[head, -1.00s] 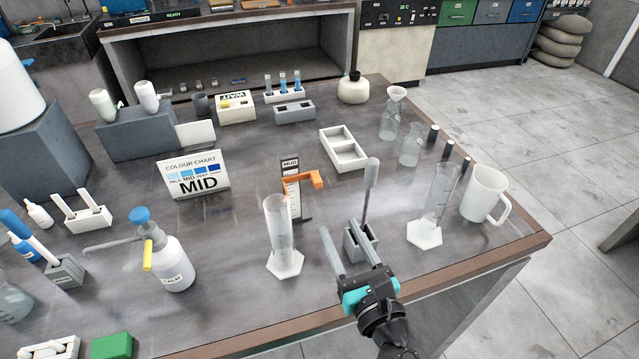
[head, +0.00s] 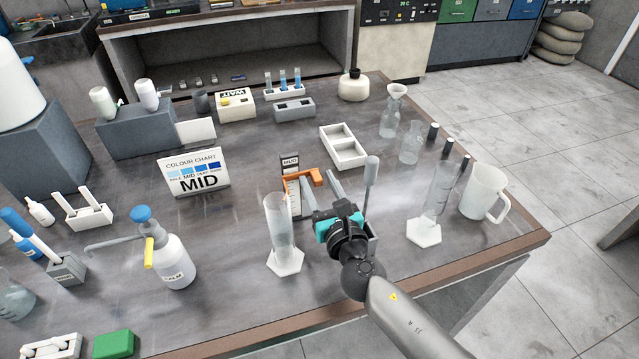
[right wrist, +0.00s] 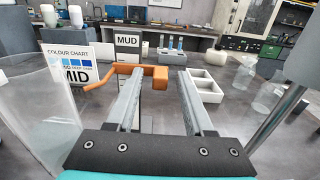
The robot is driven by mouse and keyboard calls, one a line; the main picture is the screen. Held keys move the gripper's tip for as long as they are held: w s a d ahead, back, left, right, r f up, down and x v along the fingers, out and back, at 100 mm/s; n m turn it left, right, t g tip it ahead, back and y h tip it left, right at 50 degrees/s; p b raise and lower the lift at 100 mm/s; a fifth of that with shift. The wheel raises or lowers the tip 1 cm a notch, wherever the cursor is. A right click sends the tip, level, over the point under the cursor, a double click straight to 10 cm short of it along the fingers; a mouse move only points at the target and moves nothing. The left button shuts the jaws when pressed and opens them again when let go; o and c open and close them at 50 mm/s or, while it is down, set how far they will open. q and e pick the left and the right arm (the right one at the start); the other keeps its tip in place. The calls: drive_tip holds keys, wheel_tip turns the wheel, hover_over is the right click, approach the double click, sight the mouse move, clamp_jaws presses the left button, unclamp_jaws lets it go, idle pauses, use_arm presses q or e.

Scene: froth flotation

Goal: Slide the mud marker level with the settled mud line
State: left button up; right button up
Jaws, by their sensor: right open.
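The mud marker is an orange slider (head: 304,176) on an upright scale with a MUD sign (head: 290,161), behind a clear cylinder (head: 280,232) on a white hexagonal foot. It also shows in the right wrist view (right wrist: 157,73), with its pointer arm reaching left. My right gripper (head: 316,180) is open, its fingers pointing at the marker. In the wrist view the marker's right block shows between the fingertips; I cannot tell whether they touch it. The cylinder stands close left of the gripper. Its mud line cannot be made out. My left gripper is not in view.
A grey holder with an upright grey-tipped rod (head: 370,185) stands close right of my gripper. A second cylinder (head: 436,205) and a white jug (head: 484,192) stand farther right. A white two-part tray (head: 344,146) lies behind. A MID colour chart (head: 193,174) stands left.

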clamp_jaws()
idle(0.4)
idle(1.0)
